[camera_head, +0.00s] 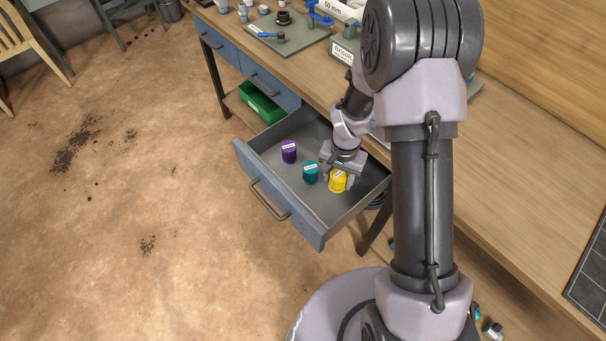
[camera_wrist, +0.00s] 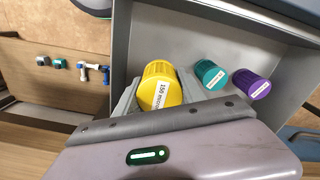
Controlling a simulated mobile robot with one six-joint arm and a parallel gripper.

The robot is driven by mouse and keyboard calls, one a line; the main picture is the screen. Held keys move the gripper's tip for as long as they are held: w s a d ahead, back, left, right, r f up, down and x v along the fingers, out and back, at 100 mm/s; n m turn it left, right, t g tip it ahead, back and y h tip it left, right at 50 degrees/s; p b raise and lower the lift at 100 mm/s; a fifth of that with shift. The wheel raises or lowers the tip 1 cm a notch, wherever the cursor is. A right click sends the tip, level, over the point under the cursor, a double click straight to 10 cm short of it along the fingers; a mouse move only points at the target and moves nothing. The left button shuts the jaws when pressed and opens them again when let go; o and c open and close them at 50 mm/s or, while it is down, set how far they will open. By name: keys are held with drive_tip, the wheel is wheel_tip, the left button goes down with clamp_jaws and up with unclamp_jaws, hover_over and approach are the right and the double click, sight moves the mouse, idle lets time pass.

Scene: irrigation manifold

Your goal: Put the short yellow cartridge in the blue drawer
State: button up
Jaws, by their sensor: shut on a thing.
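The short yellow cartridge (camera_head: 338,181) is inside the open blue drawer (camera_head: 266,196), toward its right end. It has a white label and also shows in the wrist view (camera_wrist: 160,88). My gripper (camera_head: 341,172) reaches down into the drawer and is shut on the yellow cartridge. I cannot tell whether the cartridge touches the drawer floor. A teal cartridge (camera_head: 310,173) and a purple cartridge (camera_head: 289,151) stand in the drawer to the left of it. In the wrist view, the teal one (camera_wrist: 210,74) and the purple one (camera_wrist: 251,84) are to the right.
The workbench (camera_head: 302,71) lies behind the drawer, with small fittings and a grey-green mat (camera_head: 290,42) on it. A green bin (camera_head: 261,103) sits under the bench, left of the drawer. The floor in front of the drawer is clear apart from dark stains.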

sight(334, 200)
drive_tip(key=f+b, duration=0.3)
drive_tip(key=f, duration=0.7)
drive_tip(key=shift+w+f+b, duration=0.1)
drive_tip(key=shift+w+b, duration=0.1)
drive_tip(key=shift+b, duration=0.15)
drive_tip(key=shift+f, duration=0.15)
drive_tip(key=o, duration=1.5)
drive_tip(key=shift+c, duration=0.2)
